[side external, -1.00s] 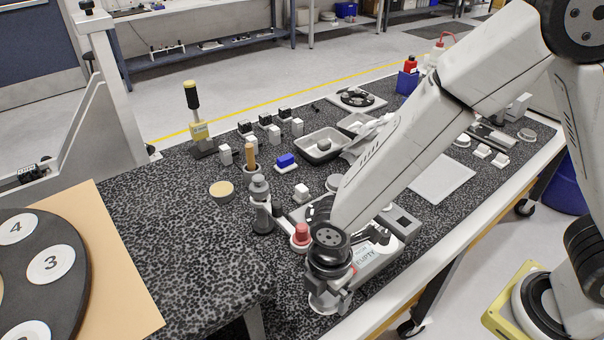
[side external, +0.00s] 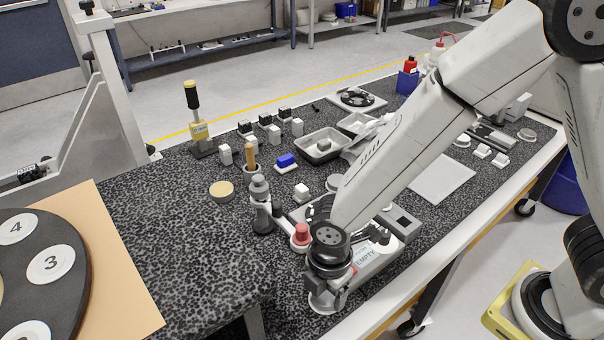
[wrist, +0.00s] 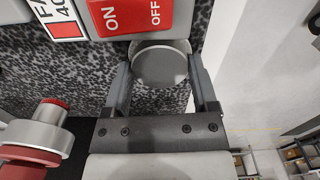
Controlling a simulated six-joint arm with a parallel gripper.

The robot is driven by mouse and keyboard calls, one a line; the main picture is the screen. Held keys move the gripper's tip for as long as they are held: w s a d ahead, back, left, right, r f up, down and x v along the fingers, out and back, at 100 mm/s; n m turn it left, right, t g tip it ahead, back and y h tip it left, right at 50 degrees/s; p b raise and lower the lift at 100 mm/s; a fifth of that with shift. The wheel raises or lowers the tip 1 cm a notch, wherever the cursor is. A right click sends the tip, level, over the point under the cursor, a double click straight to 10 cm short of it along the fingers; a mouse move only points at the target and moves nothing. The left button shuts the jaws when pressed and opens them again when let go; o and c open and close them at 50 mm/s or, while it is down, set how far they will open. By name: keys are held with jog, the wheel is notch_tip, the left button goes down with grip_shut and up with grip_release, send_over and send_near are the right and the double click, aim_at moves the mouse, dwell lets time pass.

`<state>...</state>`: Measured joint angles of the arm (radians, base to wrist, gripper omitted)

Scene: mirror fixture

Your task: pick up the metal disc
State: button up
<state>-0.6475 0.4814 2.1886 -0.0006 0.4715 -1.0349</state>
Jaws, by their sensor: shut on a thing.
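The metal disc (wrist: 160,66) is a round, plain grey piece in the wrist view, between the two fingers of my gripper (wrist: 160,75). The fingers are shut on it at its left and right edges. Its far edge lies close to the red ON/OFF switch (wrist: 130,15).
A red-capped post (side external: 301,235) stands just left of my wrist, and a grey knobbed post (side external: 261,205) is farther left. A unit with an "EMPTY" label (side external: 366,259) is close on the right. The table's front edge is near. The speckled surface on the left (side external: 190,240) is clear.

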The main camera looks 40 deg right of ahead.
notch_tip(320, 180, up, 10)
dwell(0.7)
dwell(0.5)
notch_tip(320, 180, up, 4)
jog(key=r, duration=0.1)
send_over(326, 293)
jog(key=w+d+m, duration=0.6)
jog(key=w+d, duration=0.6)
jog(key=w, duration=0.2)
jog(key=f, duration=0.5)
jog(key=shift+s+a+f, duration=0.3)
jog(key=shift+s+a, duration=0.05)
jog(key=shift+f, duration=0.25)
jog(key=shift+f, duration=0.1)
jog(key=shift+f, duration=1.8)
jog(key=shift+f, duration=0.75)
dwell(0.7)
